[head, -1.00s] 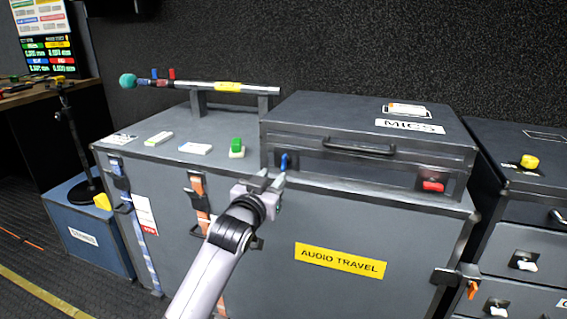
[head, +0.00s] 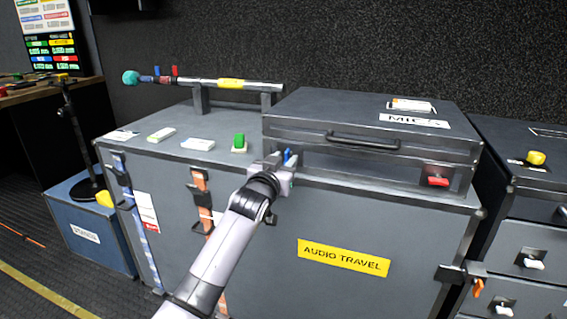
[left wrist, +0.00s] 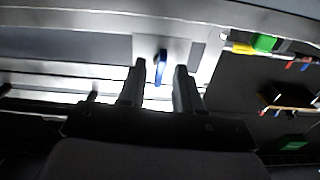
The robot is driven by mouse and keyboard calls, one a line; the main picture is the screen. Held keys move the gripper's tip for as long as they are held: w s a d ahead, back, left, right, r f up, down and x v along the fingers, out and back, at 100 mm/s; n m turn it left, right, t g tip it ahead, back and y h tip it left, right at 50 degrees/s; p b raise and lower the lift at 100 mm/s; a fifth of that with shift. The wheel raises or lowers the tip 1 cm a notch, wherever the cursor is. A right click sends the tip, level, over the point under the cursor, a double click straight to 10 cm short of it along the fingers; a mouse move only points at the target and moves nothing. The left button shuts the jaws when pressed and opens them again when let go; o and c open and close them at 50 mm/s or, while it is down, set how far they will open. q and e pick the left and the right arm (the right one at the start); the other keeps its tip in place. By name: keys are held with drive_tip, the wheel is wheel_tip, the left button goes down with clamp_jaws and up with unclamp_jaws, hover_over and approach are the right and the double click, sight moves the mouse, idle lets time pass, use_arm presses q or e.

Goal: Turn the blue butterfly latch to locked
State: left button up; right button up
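The blue butterfly latch (head: 287,155) is on the left front of the grey case labelled MICS (head: 345,140). In the left wrist view the blue latch (left wrist: 161,66) stands upright on a pale plate. My left gripper (head: 278,160) is at the latch and partly hides it in the head view. Its two fingers (left wrist: 160,72) are open, one on either side of the latch, with gaps visible on both sides. My right gripper is not in view.
The MICS case rests on a large AUDIO TRAVEL case (head: 343,257). A red latch (head: 438,181) is at its right front. A green knob (head: 239,141) and a pole (head: 205,83) are to the left. A drawer unit (head: 530,215) stands right.

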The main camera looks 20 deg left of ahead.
use_arm(q)
clamp_jaws()
